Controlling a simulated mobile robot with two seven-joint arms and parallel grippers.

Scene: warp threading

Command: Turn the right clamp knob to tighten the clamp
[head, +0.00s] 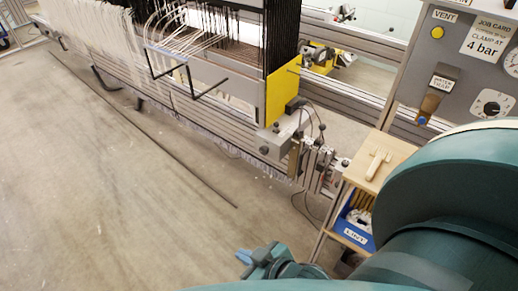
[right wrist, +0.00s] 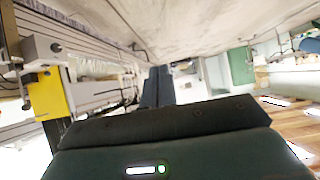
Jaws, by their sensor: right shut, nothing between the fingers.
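My right gripper (head: 250,258) is low in the head view, in front of the loom frame and apart from it. Its blue-tipped fingers are shut and empty; in the right wrist view the fingers (right wrist: 156,86) are together, pointing away over the floor. A grey clamp block (head: 272,140) with small dark knobs sits on the rail by the yellow end plate (head: 280,92). A dark ball knob (head: 264,150) is on its front, and more dark knobs are to its right. I cannot tell which is the right clamp knob. The left gripper is not in view.
A wooden-topped cart (head: 392,158) with a mallet (head: 377,164) and a blue bin (head: 354,226) stands right of the rail. A grey control panel (head: 458,62) is behind it. My large teal arm covers the lower right. The floor (head: 130,190) at left is mostly clear.

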